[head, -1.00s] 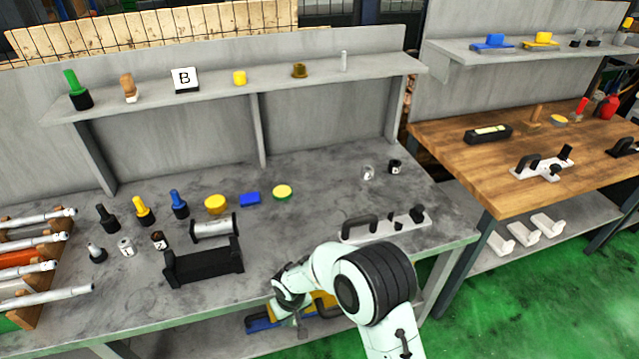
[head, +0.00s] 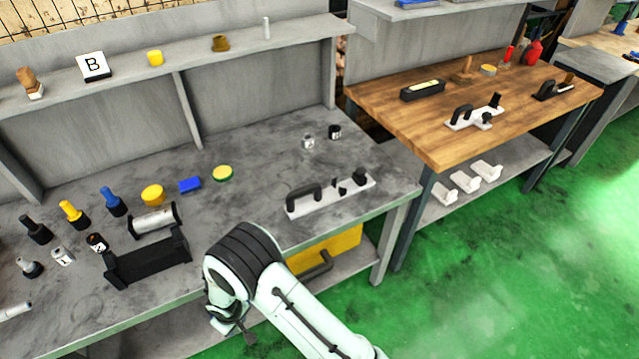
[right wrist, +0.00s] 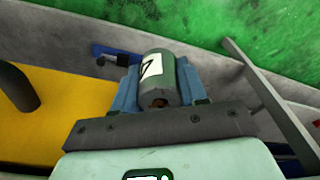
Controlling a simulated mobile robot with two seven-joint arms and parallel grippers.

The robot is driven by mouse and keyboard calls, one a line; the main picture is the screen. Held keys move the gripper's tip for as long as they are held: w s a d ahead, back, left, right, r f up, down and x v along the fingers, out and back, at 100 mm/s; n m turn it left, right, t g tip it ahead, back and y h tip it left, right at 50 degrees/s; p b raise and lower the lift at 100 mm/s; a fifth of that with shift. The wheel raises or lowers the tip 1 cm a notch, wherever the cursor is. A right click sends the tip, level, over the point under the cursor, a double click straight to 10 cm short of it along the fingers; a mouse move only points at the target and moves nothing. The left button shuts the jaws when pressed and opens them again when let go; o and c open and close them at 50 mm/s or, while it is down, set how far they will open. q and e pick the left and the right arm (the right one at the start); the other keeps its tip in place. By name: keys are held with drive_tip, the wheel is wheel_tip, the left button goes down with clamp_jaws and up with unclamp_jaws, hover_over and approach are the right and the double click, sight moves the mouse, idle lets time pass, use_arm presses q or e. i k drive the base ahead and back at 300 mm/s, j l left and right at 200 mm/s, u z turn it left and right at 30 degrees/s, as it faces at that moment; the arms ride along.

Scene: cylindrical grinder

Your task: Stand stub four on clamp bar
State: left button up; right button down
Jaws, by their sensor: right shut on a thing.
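My right gripper (right wrist: 158,80) is shut on stub four (right wrist: 157,73), a grey-green cylinder with a white label reading 4, seen in the right wrist view between two blue fingers. In the head view my right arm comes in from below at the grey bench's front edge; the stub is hidden there. A white bar with a black handle and black knobs (head: 330,197), probably the clamp bar, lies near the front right of the grey bench. A similar white piece (head: 475,118) lies on the wooden table. My left gripper is out of view.
Two small stubs (head: 308,142) stand at the grey bench's back right. A black cradle (head: 147,262), yellow and green-rimmed discs and several small parts stand at left. A yellow box (head: 335,250) sits under the bench. Green floor (head: 500,260) is open at right.

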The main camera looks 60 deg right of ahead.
sight(331, 187)
drive_tip(key=k+l+u, duration=0.25)
drive_tip(key=l, duration=0.15)
drive_tip(key=k+l+u, duration=0.1)
drive_tip(key=l+u, duration=0.15)
drive_tip(key=k+l, duration=0.35)
drive_tip(key=l, duration=0.15)
drive_tip(key=k+l+u, duration=0.15)
drive_tip(key=k+l, duration=0.15)
drive_tip(key=l, duration=0.2)
drive_tip(key=k+l, duration=0.35)
drive_tip(key=l, duration=0.15)
drive_tip(key=u, duration=0.05)
